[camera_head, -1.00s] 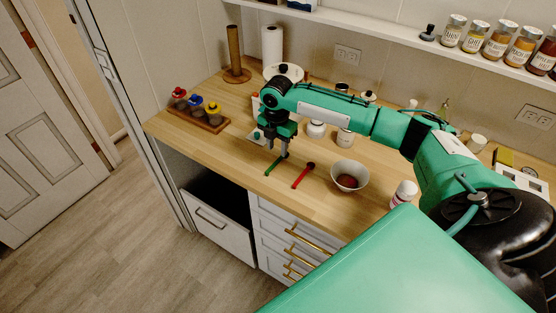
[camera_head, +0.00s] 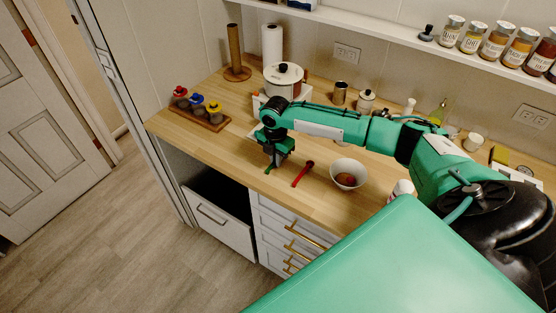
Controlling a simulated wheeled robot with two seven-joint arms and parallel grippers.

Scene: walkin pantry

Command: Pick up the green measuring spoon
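The green measuring spoon (camera_head: 268,170) lies near the front edge of the wooden counter. Only a short green end of it shows; my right gripper hides the rest. My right gripper (camera_head: 274,163) points down at the spoon, low over the counter. Its fingers are small and dark here, so I cannot tell whether they are open or shut, or whether they touch the spoon. My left gripper is not in view.
A red measuring spoon (camera_head: 303,174) lies just right of my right gripper. A white bowl (camera_head: 348,174) stands further right. A wooden rack (camera_head: 199,119) with colored-lid jars is at left. A white pot (camera_head: 284,80) stands behind my arm.

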